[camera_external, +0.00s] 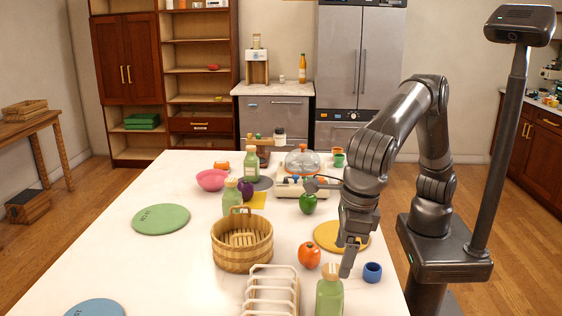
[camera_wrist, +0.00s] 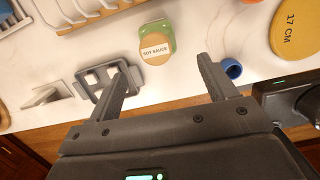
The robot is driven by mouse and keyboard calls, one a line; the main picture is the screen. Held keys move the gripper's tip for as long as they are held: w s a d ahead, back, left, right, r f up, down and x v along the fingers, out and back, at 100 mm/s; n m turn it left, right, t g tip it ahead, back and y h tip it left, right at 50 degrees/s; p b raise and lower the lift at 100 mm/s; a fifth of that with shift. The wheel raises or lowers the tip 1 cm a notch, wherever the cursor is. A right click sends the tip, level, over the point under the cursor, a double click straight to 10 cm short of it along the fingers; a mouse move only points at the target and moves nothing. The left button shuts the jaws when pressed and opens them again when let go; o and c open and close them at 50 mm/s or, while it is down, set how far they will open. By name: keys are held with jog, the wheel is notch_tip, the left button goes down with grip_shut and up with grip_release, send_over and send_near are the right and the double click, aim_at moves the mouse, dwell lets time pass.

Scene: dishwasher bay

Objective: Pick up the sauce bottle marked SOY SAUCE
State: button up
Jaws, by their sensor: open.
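The bottle marked SOY SAUCE (camera_wrist: 155,48) shows from above in the wrist view, with a tan lettered cap and a green body. In the external view, a green bottle with a tan cap (camera_external: 329,297) stands upright at the table's near right, partly cut off by the picture's lower edge; it appears to be the same one. My gripper (camera_wrist: 165,80) is open and empty. The bottle lies just beyond the fingertips in the wrist view, roughly between their lines. In the external view my gripper (camera_external: 346,264) hangs just above and right of the bottle's cap.
A blue cup (camera_external: 372,272) is right of the bottle, and a tomato (camera_external: 309,255) is behind it. A white rack (camera_external: 270,292) is on its left. A grey holder (camera_wrist: 92,92) lies by the left finger. Two similar green bottles (camera_external: 232,203) (camera_external: 251,164) stand farther back.

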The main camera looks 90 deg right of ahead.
aim_at(332, 284)
jog(key=f, duration=0.3)
jog(key=shift+w+f, duration=0.25)
jog(key=shift+f, duration=0.05)
jog(key=shift+w+a+f, duration=0.1)
jog(key=shift+w+f, duration=0.15)
jog(key=shift+f, duration=0.65)
jog(key=shift+w+d+f, duration=0.1)
jog(key=shift+w+f, duration=0.1)
jog(key=shift+f, duration=0.65)
jog(key=shift+w+a+f, duration=0.1)
jog(key=shift+w+f, duration=0.15)
jog(key=shift+f, duration=0.65)
jog(key=c, duration=1.4)
jog(key=shift+r, duration=0.1)
